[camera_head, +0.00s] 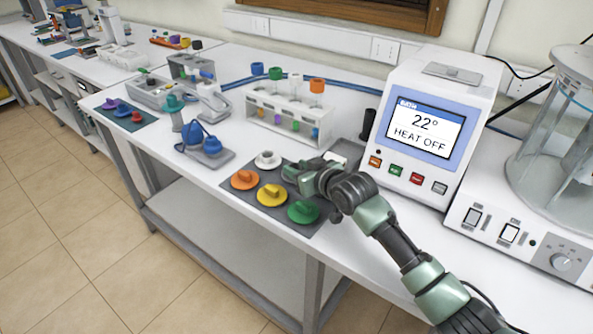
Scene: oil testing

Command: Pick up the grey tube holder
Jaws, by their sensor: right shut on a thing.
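My right gripper (291,173) comes in from the lower right and is over the back right of a dark grey mat (223,178), just right of the white lid. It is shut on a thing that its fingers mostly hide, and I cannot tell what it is. A grey box-like holder (190,68) stands far back on the bench, well away from the gripper. A flat grey piece (346,151) lies behind my right wrist, partly hidden. I cannot tell for sure which is the grey tube holder. My left gripper is not in view.
White (267,159), orange (244,179), yellow (271,195) and green (303,212) lids lie on the mat. A white rack (288,118) with capped tubes stands behind. A heater reading 22° (432,130) and a glass-chambered device (560,140) stand right.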

